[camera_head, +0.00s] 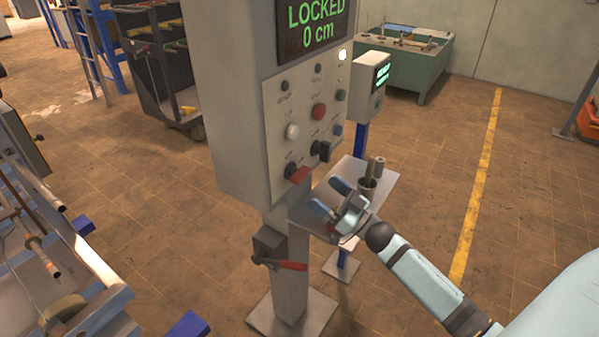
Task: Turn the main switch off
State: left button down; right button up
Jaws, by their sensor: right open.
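A grey control cabinet (232,110) stands on a post, with a panel (275,110) of buttons and two rotary switches, one red (297,174) and one black (321,150). A dark box on the post (268,242) carries a red lever handle (288,265), which lies about level and points right. The labels are too small to read, so I cannot tell which one is the main switch. My right gripper (328,197) is open and empty, below and right of the rotary switches, apart from them and above the red lever. My left gripper is out of view.
The cabinet's display (313,27) reads LOCKED 0 cm. A small tray (300,213) with upright cylindrical items is behind my right gripper. A second, smaller control box (366,85) stands behind. Metal framework (75,290) fills the left; the floor at right is open.

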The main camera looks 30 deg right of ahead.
aim_at(306, 178)
jog(key=p+x, duration=0.1)
jog(key=x, duration=0.7)
jog(key=shift+a, duration=0.1)
jog(key=shift+c, duration=0.2)
jog(key=c, duration=0.9)
